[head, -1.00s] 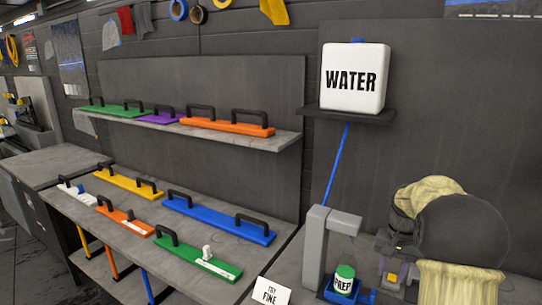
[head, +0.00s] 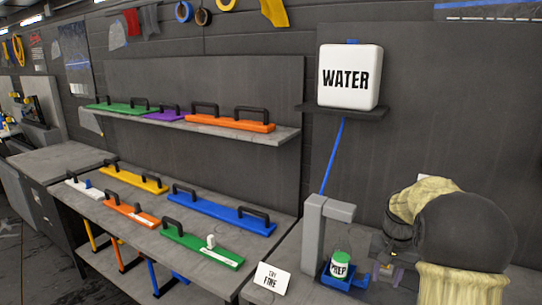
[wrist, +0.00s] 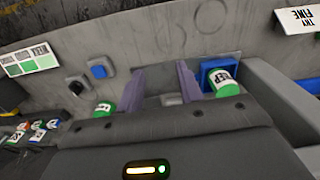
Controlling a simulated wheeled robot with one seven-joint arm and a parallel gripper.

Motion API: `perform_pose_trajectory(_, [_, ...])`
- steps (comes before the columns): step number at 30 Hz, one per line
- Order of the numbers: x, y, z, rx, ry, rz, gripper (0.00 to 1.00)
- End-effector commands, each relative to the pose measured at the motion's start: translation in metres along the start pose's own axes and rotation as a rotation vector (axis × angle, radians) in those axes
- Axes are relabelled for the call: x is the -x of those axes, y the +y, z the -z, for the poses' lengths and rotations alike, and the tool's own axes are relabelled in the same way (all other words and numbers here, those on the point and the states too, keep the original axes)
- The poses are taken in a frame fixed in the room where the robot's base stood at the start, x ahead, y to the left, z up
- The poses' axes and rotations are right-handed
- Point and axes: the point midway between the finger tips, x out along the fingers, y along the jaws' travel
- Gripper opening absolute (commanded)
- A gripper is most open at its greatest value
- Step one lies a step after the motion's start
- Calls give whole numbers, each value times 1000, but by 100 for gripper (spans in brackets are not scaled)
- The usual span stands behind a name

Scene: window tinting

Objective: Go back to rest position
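My arm fills the right side of the head view. My gripper (head: 384,272) is partly hidden by the arm there, low and just right of the PREP jar (head: 340,266). In the wrist view my gripper (wrist: 160,88) shows two grey-purple fingers spread apart with nothing held between them. The green-lidded PREP jar (wrist: 224,84) sits in a blue holder (wrist: 208,66), to the right of the fingers. Another green-and-white container (wrist: 104,108) shows left of the fingers, partly hidden by the gripper body.
A grey dispenser post (head: 313,240) stands beside the jar, under a water tank (head: 350,76) with a blue hose. A TRY FINE card (head: 271,278) stands left of it. Handled coloured boards lie on the left bench (head: 150,218) and wall shelf (head: 215,137).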

Motion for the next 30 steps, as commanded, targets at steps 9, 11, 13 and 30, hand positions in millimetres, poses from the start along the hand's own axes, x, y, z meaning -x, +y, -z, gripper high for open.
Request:
perform_pose_trajectory(9, [-5, -20, -42, 92, 38, 9, 36])
perform_pose_trajectory(11, [-6, -25, -53, 118, 50, 11, 36])
perform_pose_trajectory(13, [-9, -30, -71, 155, 65, 15, 36])
perform_pose_trajectory(30, [-40, -42, -232, 464, 203, 53, 36])
